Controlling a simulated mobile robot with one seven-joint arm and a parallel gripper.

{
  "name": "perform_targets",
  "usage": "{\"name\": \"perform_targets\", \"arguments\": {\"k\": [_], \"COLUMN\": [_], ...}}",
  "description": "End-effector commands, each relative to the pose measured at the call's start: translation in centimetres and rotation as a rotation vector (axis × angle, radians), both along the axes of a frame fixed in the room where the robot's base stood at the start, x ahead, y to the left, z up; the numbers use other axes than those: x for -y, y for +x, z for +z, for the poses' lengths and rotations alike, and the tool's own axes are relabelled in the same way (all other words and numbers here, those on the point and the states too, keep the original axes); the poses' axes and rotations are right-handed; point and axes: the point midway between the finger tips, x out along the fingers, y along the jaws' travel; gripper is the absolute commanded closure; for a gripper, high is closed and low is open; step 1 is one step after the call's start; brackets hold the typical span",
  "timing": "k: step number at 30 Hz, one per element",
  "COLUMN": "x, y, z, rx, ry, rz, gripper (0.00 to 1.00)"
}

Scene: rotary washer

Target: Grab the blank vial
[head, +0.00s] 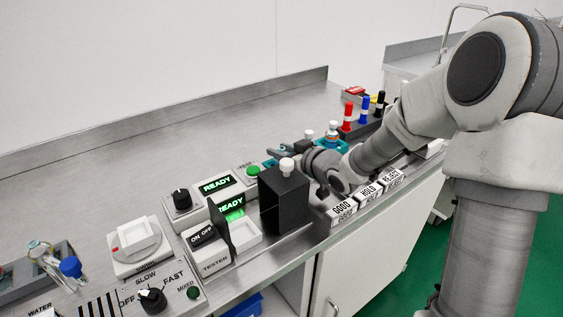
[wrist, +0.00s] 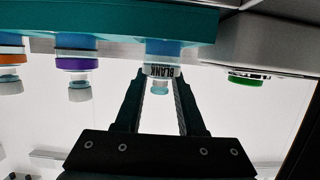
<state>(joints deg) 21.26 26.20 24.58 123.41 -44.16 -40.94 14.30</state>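The blank vial (wrist: 160,68) has a white label reading BLANK, blue contents and a pale cap. It sits in the teal rack (wrist: 110,18), at the right end of a row in the wrist view, which appears upside down. My gripper (wrist: 159,80) is open. Its two dark fingers lie on either side of the vial's lower picture end, with the cap showing between them; whether they touch it is unclear. In the head view my gripper (head: 278,151) reaches left low over the bench, and I cannot make out the blank vial there.
A purple-banded vial (wrist: 77,66) and an orange-banded vial (wrist: 10,68) stand beside it. A grey device with a green button (wrist: 245,80) is close on the other side. In the head view a black box (head: 284,205) stands in front of my gripper, near the tester (head: 222,250).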

Motion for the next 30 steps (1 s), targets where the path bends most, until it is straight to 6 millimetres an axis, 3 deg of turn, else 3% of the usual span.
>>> {"name": "perform_targets", "arguments": {"k": [1, 6, 20, 26, 30], "x": [0.0, 0.1, 0.1, 0.1, 0.7], "y": [0.0, 0.0, -0.1, -0.1, -0.2], "z": [0.0, -0.1, 0.1, 2.3, 4.9], "rx": [-0.001, -0.003, -0.007, -0.002, -0.001], "ry": [-0.001, -0.001, -0.003, -0.003, -0.004], "rz": [0.0, 0.0, -0.002, -0.002, -0.004], "gripper": [0.74, 1.0, 1.0, 1.0, 1.0]}}
